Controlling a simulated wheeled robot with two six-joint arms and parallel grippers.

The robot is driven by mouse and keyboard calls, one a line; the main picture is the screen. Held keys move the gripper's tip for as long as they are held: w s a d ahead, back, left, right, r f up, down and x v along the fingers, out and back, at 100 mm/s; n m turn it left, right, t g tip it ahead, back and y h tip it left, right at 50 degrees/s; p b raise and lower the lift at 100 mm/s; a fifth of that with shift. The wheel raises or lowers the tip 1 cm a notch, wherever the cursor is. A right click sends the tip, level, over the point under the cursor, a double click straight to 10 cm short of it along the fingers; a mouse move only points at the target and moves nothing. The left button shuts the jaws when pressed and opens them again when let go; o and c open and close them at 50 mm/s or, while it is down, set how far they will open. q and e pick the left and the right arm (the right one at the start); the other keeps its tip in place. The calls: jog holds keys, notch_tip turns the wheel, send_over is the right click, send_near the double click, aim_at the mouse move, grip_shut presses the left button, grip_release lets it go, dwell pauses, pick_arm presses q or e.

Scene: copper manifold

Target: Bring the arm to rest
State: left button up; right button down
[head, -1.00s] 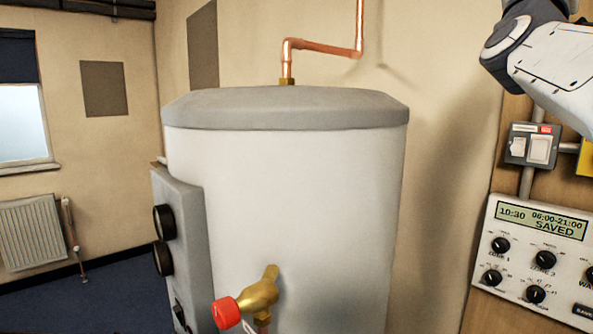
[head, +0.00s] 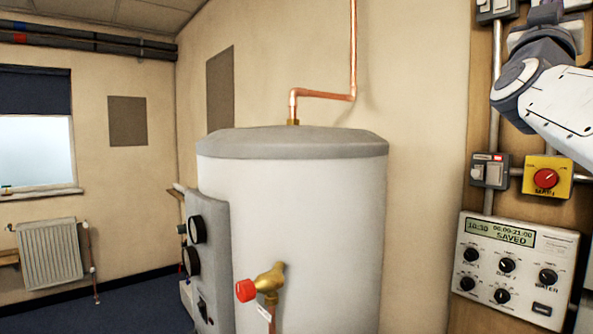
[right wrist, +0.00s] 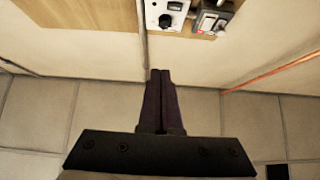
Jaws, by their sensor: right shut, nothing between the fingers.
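My right arm (head: 545,85) comes in at the upper right of the head view, raised in front of the wooden board. Its gripper is outside that view. In the right wrist view my right gripper (right wrist: 161,75) is shut, with its dark fingers together and nothing between them. It is apart from any surface that I can see, with pale ceiling tiles and wall behind it. My left gripper is in neither view.
A white cylinder tank (head: 300,215) with a grey lid stands mid-view. It has a brass valve with a red cap (head: 246,290) and a copper pipe (head: 325,95) above. A control panel (head: 512,265), a red-knob switch (head: 546,177) and a grey switch (head: 489,171) are on the right wall.

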jog(key=w+a+f+n+t+y, duration=0.2)
jog(key=w+a+f+n+y, duration=0.15)
jog(key=w+f+y, duration=0.55)
jog(key=w+a+f+n+t+y, duration=0.1)
jog(key=w+a+f+n+y, duration=0.3)
jog(key=w+f, duration=0.55)
jog(key=s+a+f+n+g+y, duration=0.1)
jog(key=a+f+g+y, duration=0.15)
jog(key=f, duration=0.75)
jog(key=s+a+f+n+g+y, duration=0.1)
jog(key=a+f+g+y, duration=0.15)
jog(key=f, duration=0.85)
jog(key=s+a+f+n+g+y, duration=0.15)
jog(key=a+f, duration=0.25)
jog(key=f, duration=0.6)
jog(key=s+a+f+g+y, duration=0.1)
jog(key=s+a+f+g, duration=0.3)
jog(key=s+f, duration=0.65)
jog(key=s+a+f+g+y, duration=0.1)
jog(key=s+a+f+g, duration=0.2)
jog(key=s+f+g, duration=0.55)
jog(key=s+a+r+n+y, duration=0.1)
jog(key=s+a+r+n, duration=0.1)
jog(key=s+a+n, duration=0.5)
jog(key=s+a, duration=0.6)
jog(key=s, duration=0.2)
jog(key=shift+r, duration=0.4)
